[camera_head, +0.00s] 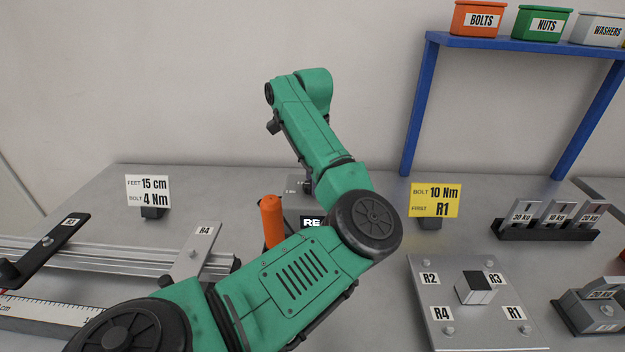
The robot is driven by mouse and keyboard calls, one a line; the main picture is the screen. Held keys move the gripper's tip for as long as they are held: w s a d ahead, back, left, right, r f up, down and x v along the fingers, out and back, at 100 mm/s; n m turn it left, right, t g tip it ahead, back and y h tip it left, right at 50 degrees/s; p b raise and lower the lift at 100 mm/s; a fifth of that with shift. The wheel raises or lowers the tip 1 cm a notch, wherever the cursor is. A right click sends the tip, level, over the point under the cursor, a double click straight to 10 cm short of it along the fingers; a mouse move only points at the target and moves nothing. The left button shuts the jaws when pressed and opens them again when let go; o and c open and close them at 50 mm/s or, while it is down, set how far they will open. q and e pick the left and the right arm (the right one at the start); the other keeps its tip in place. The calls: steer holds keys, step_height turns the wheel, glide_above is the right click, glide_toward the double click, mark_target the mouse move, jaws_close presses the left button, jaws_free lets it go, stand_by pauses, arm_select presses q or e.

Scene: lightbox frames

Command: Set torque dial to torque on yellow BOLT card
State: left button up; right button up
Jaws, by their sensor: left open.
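The yellow BOLT card (435,200) stands on the bench right of centre and reads BOLT 10 Nm, FIRST R1. A grey panel with small markings (296,184) shows partly behind my left arm. An orange upright handle (271,222) stands in front of it, beside a dark part lettered "RE" (312,222) that my arm partly covers. I cannot make out the torque dial or its setting; my arm hides much of this area. My left gripper (273,126) shows only as a small dark end at the arm's far tip, raised above the bench, apart from the card. My right gripper is out of view.
A white card (148,191) reads FEET 15 cm, BOLT 4 Nm. A rail (120,258) with labelled arms lies at left. A metal plate (440,275) with labelled bolts R1 to R4 lies at right, near weights (553,213). A blue shelf (520,46) with bins stands behind.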

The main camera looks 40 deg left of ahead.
arm_select(q)
steer(key=shift+f, duration=0.2)
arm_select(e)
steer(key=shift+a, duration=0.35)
arm_select(q)
jaws_close()
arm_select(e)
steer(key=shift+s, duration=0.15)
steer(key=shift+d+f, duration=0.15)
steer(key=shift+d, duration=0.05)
